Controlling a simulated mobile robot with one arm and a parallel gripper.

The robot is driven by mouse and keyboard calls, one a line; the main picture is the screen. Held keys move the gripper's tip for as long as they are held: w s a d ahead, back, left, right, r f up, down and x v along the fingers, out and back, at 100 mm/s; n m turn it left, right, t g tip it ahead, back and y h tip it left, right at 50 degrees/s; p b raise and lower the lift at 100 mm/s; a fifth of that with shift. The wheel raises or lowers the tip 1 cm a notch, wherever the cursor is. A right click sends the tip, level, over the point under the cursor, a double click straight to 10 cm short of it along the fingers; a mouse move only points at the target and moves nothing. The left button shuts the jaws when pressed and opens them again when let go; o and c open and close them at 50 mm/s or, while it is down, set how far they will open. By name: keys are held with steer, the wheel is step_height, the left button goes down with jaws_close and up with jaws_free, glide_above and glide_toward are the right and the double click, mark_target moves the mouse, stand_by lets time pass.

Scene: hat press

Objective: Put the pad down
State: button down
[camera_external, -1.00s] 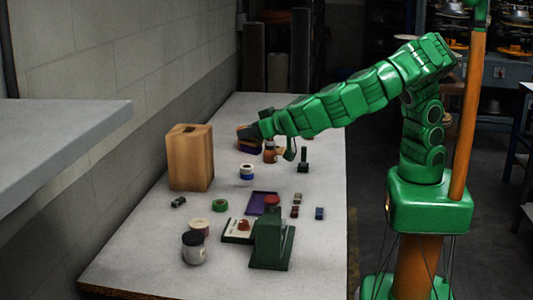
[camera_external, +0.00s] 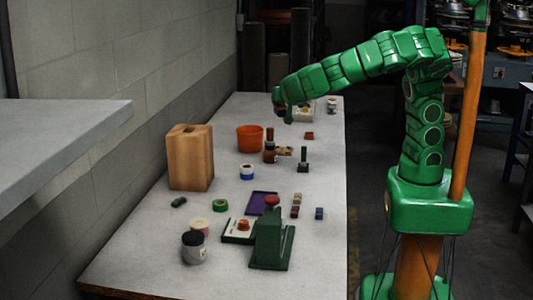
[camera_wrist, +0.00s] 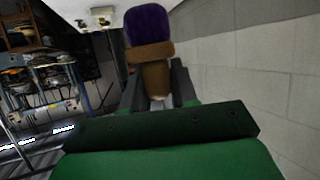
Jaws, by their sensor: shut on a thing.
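My gripper (camera_wrist: 157,82) is shut on the pad (camera_wrist: 148,22), which has a rounded purple head, a brown band and a tan handle between the fingers. In the external view my gripper (camera_external: 281,108) is over the far part of the table, beyond the orange tub (camera_external: 250,138). The pad shows there only as a small dark patch at the fingers, partly hidden by my arm. I cannot tell its exact height above the table (camera_external: 225,118).
A wooden block (camera_external: 190,158) stands at the left by the wall. A pale item (camera_external: 303,113) is at the far end. A brown bottle (camera_external: 269,148), a blue-and-white roll (camera_external: 246,172), a purple tray (camera_external: 262,200) and a green press (camera_external: 271,240) stand nearer. The far left tabletop is clear.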

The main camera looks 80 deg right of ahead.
steer(key=shift+s+d+g, duration=0.15)
steer(key=shift+s+d, duration=0.1)
steer(key=shift+d, duration=0.2)
steer(key=shift+s+d+g, duration=0.15)
steer(key=shift+s+d, duration=0.05)
steer(key=shift+d, duration=0.25)
steer(key=shift+w+a+f, duration=0.1)
steer(key=shift+f, duration=5.6)
steer(key=shift+a+f, duration=0.1)
steer(key=shift+f, duration=5.55)
steer(key=c, duration=0.9)
jaws_free()
steer(key=shift+f, duration=0.1)
steer(key=shift+a+r, duration=0.2)
steer(key=v, duration=1.1)
steer(key=shift+s+a, duration=0.25)
